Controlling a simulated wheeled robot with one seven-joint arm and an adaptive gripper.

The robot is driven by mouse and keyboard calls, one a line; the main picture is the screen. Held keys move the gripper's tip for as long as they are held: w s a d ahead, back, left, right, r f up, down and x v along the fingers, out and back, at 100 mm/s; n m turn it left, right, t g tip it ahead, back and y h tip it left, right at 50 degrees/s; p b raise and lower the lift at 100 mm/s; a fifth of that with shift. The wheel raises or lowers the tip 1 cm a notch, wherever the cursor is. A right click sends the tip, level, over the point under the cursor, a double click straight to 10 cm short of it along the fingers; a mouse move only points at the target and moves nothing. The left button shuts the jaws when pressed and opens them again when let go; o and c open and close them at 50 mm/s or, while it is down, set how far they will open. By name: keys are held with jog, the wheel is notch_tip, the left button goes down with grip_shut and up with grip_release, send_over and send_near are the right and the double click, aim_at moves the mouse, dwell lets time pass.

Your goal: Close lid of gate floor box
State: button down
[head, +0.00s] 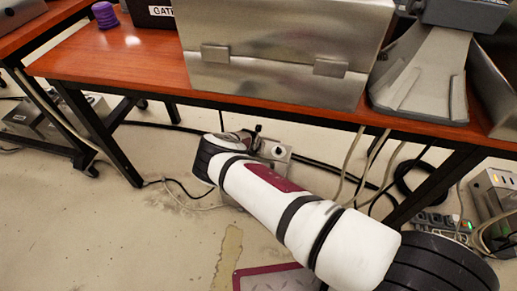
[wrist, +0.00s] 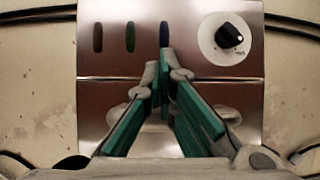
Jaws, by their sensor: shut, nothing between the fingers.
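The metal box that I take for the gate floor box stands on the floor under the table; a part with a round black knob (head: 277,150) shows past my arm in the head view. In the wrist view its brushed metal panel (wrist: 195,65) fills the middle, with brown, green and blue slots and a black knob on a white disc (wrist: 229,38). A seam crosses below them, with plain metal under it. I cannot tell how the lid stands. My gripper (wrist: 164,62) is shut and empty, its tips in front of the panel near the blue slot; contact is unclear.
The red-brown table (head: 115,50) overhangs the box, with a large metal case (head: 270,75) and a grey device (head: 425,75) on it. Cables hang and lie around the box. A power strip (head: 440,222) lies at right.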

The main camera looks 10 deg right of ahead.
jog(key=v, duration=1.2)
jog(key=shift+s, duration=0.1)
